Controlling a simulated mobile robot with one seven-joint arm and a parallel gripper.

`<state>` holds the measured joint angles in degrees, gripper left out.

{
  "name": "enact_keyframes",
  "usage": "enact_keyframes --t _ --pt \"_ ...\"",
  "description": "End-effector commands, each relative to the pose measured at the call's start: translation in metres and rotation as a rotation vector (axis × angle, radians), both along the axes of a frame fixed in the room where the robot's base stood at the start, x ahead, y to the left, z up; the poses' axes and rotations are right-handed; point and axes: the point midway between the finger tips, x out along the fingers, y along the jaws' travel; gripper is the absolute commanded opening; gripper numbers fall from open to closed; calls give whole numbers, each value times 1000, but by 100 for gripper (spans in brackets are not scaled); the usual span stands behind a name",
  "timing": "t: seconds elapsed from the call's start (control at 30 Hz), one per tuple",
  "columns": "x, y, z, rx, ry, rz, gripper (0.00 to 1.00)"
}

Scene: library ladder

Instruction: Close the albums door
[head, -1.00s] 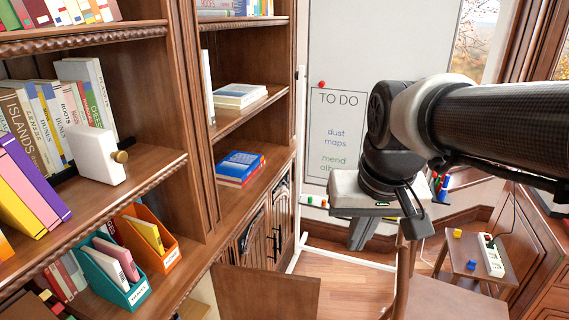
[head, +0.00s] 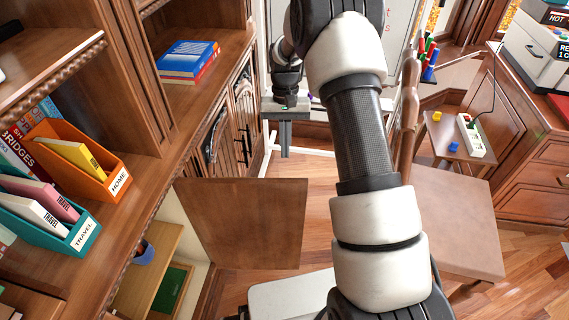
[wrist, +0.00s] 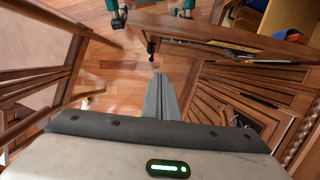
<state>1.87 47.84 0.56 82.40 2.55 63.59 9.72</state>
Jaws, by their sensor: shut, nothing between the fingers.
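A brown wooden cabinet door (head: 245,222) stands wide open in the head view, sticking out from the left bookcase into the room; I take it as the albums door. The wrist view shows the door (wrist: 215,35) ahead, with a dark handle (wrist: 152,45) near its free end. My gripper (head: 286,152) points down beyond the door in the head view, apart from it. Its fingers (wrist: 165,97) are shut with nothing between them. No label shows on the door.
The open cupboard (head: 150,275) holds a blue cup and a green item. A wooden chair (head: 450,215) stands right of my arm. A small table (head: 462,140) with blocks is behind it. Closed carved doors (head: 240,115) line the bookcase.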

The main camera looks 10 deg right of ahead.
Motion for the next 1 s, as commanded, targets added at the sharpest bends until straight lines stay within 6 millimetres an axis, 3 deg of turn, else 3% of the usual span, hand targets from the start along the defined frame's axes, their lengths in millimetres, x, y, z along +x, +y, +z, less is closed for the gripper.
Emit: enact_keyframes --t 0.43,0.7,1.0 --pt "-23 5 -89 0 3 1 0" --pt "-56 13 -87 0 0 2 0" --pt "-61 14 -86 0 -2 2 0"
